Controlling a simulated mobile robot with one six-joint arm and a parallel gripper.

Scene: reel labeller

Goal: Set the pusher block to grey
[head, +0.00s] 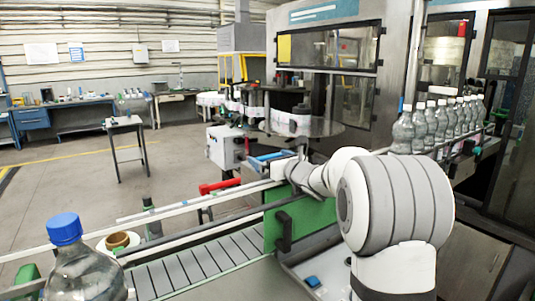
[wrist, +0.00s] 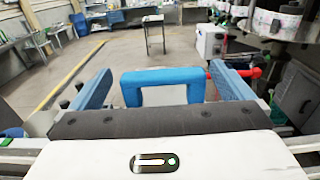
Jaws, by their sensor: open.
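My gripper (wrist: 162,72) is open, with one bluish finger at the left and one at the right in the wrist view. A blue U-shaped handle (wrist: 160,78) stands between the fingers, with a gap on each side. In the head view my gripper (head: 268,163) reaches out over the conveyor rail, partly hidden by my arm, and blue shows at its end. A red handle (wrist: 240,73) lies just beyond the right finger; it also shows in the head view (head: 220,186). I cannot tell which part is the pusher block, and no grey setting is readable.
A conveyor (head: 185,265) with rails runs below my arm. A blue-capped bottle (head: 72,265) stands at the near left. A green plate (head: 300,222) with a dark knob stands beside the belt. Several bottles (head: 440,122) line up at the right. Open floor (head: 70,200) lies at left.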

